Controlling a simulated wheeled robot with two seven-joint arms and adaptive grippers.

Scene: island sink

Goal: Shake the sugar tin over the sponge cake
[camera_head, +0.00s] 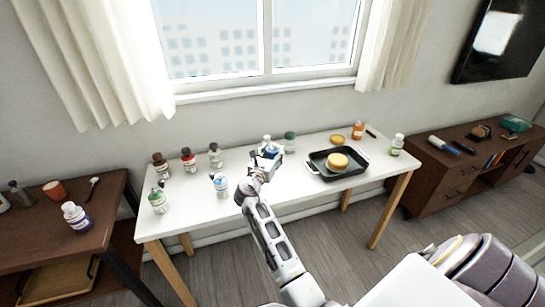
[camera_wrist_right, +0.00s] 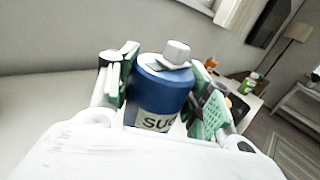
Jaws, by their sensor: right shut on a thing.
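The blue sugar tin (camera_wrist_right: 161,92), with a pale top and a label reading "SU…", stands between the green-padded fingers of my right gripper (camera_wrist_right: 163,84) in the wrist view. The fingers are shut on its sides. In the head view the tin (camera_head: 272,151) is partly hidden by my right gripper (camera_head: 267,159), over the middle of the white table; I cannot tell how high. The yellow sponge cake (camera_head: 337,161) sits in a black baking tray (camera_head: 318,168) to the right of the tin, apart from it. My left gripper is not in view.
Several bottles stand on the left of the white table (camera_head: 200,200). A green-lidded jar (camera_head: 290,142) stands behind the tray's left side. An orange bottle (camera_head: 358,130), a yellow item (camera_head: 337,138) and a green bottle (camera_head: 397,145) are around the tray's far and right sides.

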